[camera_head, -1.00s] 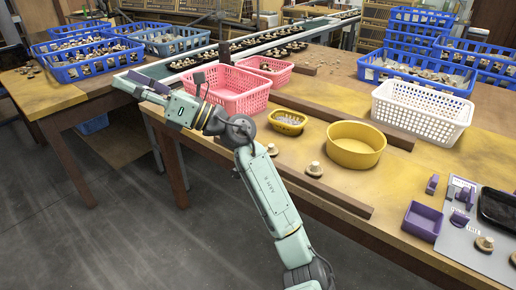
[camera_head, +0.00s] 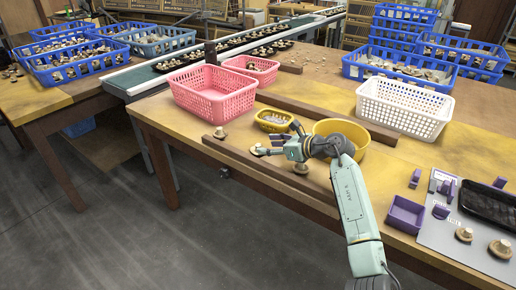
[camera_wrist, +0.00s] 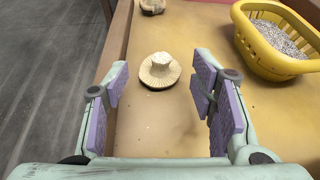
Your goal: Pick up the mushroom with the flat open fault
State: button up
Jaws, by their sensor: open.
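A pale tan mushroom (camera_wrist: 160,71) sits on the table in the wrist view, stem up with a wide, flat, ribbed cap around it. It also shows in the head view (camera_head: 257,149), just left of my gripper. My gripper (camera_wrist: 162,98) is open and empty, with purple pads on both sides; the mushroom lies ahead, between the lines of the fingers and apart from them. In the head view my gripper (camera_head: 274,149) hangs low over the table's front part. Another mushroom (camera_head: 219,132) stands farther left; its lower part shows in the wrist view (camera_wrist: 152,6).
A yellow basket (camera_wrist: 270,50) of grey-white bits is close on the right. A yellow bowl (camera_head: 355,134) stands behind my arm. A third mushroom (camera_head: 301,168) is by my wrist. A wooden strip (camera_head: 240,155) runs along the front. A pink basket (camera_head: 212,93) is behind left.

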aim_at(259, 145)
jog(key=p+x, duration=0.1)
jog(key=x, duration=0.4)
jog(key=shift+w+a+f, duration=0.1)
jog(key=shift+w+a, duration=0.1)
jog(key=shift+a, duration=0.05)
jog(key=shift+c, duration=0.5)
jog(key=c, duration=0.7)
